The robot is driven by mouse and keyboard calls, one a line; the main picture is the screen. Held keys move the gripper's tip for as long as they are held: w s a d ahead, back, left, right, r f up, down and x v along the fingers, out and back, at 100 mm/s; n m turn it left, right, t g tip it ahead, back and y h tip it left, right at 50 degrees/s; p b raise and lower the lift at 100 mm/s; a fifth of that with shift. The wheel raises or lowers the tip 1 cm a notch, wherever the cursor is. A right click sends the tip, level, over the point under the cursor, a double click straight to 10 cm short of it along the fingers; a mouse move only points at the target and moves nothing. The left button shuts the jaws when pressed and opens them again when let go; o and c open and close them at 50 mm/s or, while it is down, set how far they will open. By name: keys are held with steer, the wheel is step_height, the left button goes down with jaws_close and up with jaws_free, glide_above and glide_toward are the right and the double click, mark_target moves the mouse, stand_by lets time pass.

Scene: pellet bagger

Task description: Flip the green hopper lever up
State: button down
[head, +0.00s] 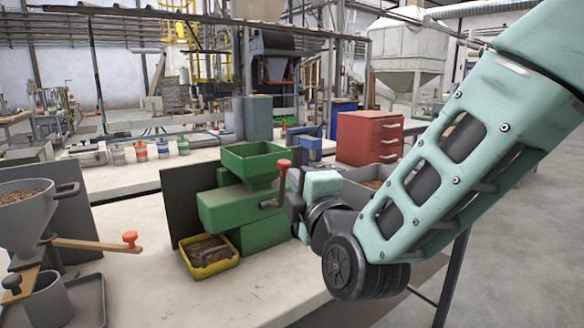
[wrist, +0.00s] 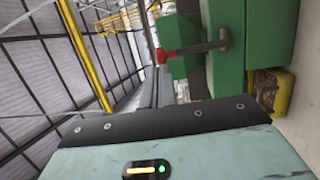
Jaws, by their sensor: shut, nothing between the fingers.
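The green hopper machine (head: 240,208) stands on the pale bench, with its square funnel on top. Its lever (head: 282,188) is a grey bar on the right side with a red knob (head: 284,165). The bar stands up from its pivot, knob at the top. The wrist view is turned sideways; there the lever bar (wrist: 195,49) runs from its pivot to the red knob (wrist: 166,56). My gripper (head: 293,197) is shut and empty, close beside the lever on its right. I cannot tell whether it touches the lever. Its fingertips do not show clearly in the wrist view.
A yellow tray (head: 208,266) of pellets sits in front of the machine. At left stands a grey hopper (head: 28,205) with a wooden arm and orange knob (head: 129,238). A red drawer cabinet (head: 352,137) stands behind.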

steer(key=shift+x, duration=1.4)
steer(key=shift+w+a+r, duration=0.25)
steer(key=shift+w+r, duration=0.1)
steer(key=shift+r, duration=0.1)
steer(key=shift+w+a+r, duration=0.25)
steer(key=shift+w+r, duration=0.15)
steer(key=shift+r, duration=0.1)
